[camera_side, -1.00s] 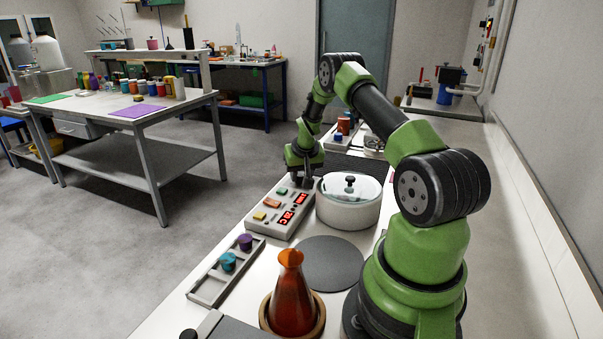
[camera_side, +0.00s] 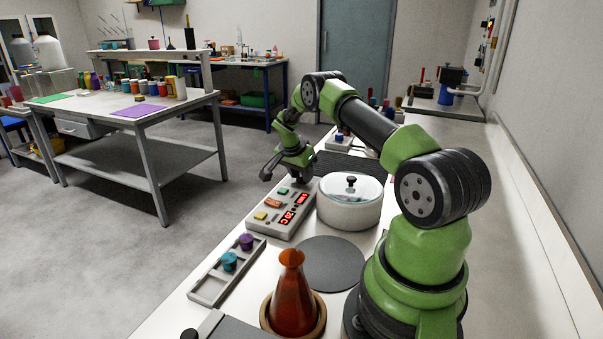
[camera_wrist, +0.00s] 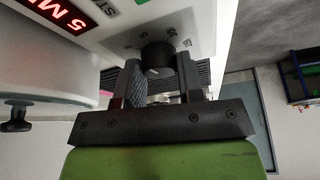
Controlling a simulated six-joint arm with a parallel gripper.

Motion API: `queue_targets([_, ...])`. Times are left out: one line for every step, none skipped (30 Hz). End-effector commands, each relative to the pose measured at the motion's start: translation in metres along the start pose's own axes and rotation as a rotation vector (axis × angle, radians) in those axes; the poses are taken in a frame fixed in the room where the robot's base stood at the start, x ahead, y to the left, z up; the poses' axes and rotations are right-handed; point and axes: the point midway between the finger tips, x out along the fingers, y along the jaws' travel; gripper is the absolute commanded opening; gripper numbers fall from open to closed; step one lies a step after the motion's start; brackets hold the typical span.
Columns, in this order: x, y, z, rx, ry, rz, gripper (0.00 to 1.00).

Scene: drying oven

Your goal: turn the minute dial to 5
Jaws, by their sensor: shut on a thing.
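The control box (camera_side: 268,222) lies on the bench in the side view, with coloured buttons and two red displays. My gripper (camera_side: 304,175) is over its far end. In the wrist view the dark round minute dial (camera_wrist: 157,54) sits on the pale panel between the fingers of my gripper (camera_wrist: 163,72), which is shut on it. The red display (camera_wrist: 65,16) in the wrist view shows "5 M", cut off by the frame edge. The dial is hidden in the side view.
A white lidded round vessel (camera_side: 349,212) stands close to the right of the box. A rack (camera_side: 208,289) with coloured caps, a grey round pad (camera_side: 330,263) and an amber flask (camera_side: 292,300) are nearer the camera. Open floor lies left of the bench.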

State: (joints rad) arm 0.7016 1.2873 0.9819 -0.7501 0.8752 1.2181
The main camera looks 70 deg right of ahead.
Motion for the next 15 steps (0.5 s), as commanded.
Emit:
queue_targets([0.0001,-0.0007,0.0007,0.026,-0.001,0.010,0.11])
queue_targets([0.0000,-0.0009,0.0005,0.042,0.000,0.016,0.11])
queue_targets([0.0000,-0.0009,0.0005,0.061,-0.001,0.024,0.11])
queue_targets([0.0001,-0.0009,0.0006,0.074,-0.001,0.029,0.11])
queue_targets([0.0001,-0.0009,0.0006,0.088,-0.001,0.035,0.11])
queue_targets([0.0003,-0.0009,0.0007,0.102,-0.001,0.041,0.11])
queue_targets([0.0002,-0.0008,0.0008,0.112,-0.002,0.046,0.11])
queue_targets([0.0001,-0.0011,0.0006,0.121,-0.001,0.048,0.11])
queue_targets([0.0000,-0.0011,0.0006,0.131,-0.002,0.053,0.11])
queue_targets([0.0001,-0.0010,0.0007,0.138,-0.002,0.056,0.11])
queue_targets([0.0000,-0.0010,0.0007,0.144,-0.002,0.058,0.11])
queue_targets([0.0000,-0.0012,0.0006,0.150,-0.002,0.060,0.11])
queue_targets([0.0000,-0.0012,0.0006,0.154,-0.002,0.062,0.11])
queue_targets([0.0001,-0.0012,0.0007,0.157,-0.002,0.063,0.11])
queue_targets([0.0001,-0.0011,0.0008,0.161,-0.002,0.065,0.11])
